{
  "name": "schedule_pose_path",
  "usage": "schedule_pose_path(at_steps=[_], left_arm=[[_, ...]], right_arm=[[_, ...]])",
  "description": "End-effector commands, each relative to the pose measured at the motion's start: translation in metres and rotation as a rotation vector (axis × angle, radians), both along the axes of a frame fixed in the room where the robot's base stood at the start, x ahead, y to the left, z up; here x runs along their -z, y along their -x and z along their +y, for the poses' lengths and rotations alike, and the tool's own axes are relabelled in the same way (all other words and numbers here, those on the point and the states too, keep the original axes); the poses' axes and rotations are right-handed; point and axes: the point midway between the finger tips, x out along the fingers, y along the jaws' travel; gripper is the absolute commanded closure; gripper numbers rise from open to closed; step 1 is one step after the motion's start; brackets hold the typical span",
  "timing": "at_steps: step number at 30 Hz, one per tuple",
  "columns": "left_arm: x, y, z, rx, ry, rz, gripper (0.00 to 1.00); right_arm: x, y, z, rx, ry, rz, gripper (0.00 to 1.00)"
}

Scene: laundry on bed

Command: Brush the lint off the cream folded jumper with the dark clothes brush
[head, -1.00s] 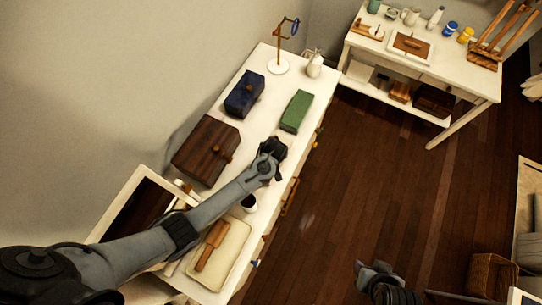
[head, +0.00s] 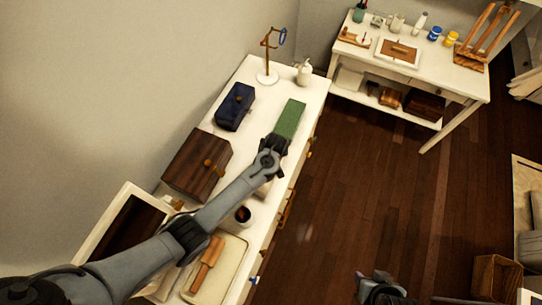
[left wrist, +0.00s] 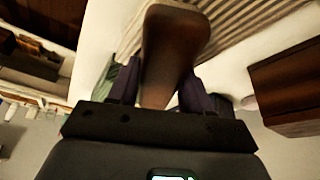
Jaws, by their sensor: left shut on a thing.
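My left gripper (head: 274,143) is over the white dresser, close to the near end of a green block-like item. It is shut on a brown, smooth-handled thing (left wrist: 172,45), which looks like the clothes brush. Its bristles are out of sight, and the head view hides most of it. In the left wrist view, a cream ribbed or striped surface (left wrist: 240,22), likely the folded jumper, lies beyond the brush; I cannot tell whether they touch. I see no lint clearly. My right gripper (head: 374,282) is at the bottom of the head view, away from the dresser; its jaws are unclear.
On the dresser (head: 318,90) are the green item (head: 289,118), a dark blue box (head: 234,108), a brown wooden box (head: 196,165), a dark-filled cup (head: 242,215) and a cream tray (head: 232,272) with a wooden-handled thing. A stand (head: 267,76) and white bottle (head: 304,73) are at the far end.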

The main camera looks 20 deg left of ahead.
Motion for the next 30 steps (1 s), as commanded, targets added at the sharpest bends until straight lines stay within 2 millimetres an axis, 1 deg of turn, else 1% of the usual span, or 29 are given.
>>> schedule_pose_path(at_steps=[1,6,18,23,30], left_arm=[[0.003,-0.004,0.000,0.000,0.000,0.001,0.84],[0.000,-0.011,-0.001,0.000,0.001,0.000,0.84],[-0.003,-0.012,-0.001,0.001,0.001,-0.003,0.84],[-0.011,-0.013,-0.001,0.001,0.001,-0.003,0.84],[-0.034,-0.013,-0.001,0.001,0.001,-0.003,0.84]], right_arm=[[0.005,0.000,0.000,0.000,0.000,0.000,0.57],[0.008,0.000,0.000,0.000,0.000,0.000,0.57],[0.006,0.000,0.000,0.000,0.000,0.000,0.57],[-0.002,0.000,0.000,0.000,0.000,0.000,0.57],[-0.026,0.000,0.000,0.000,0.000,0.000,0.57]])
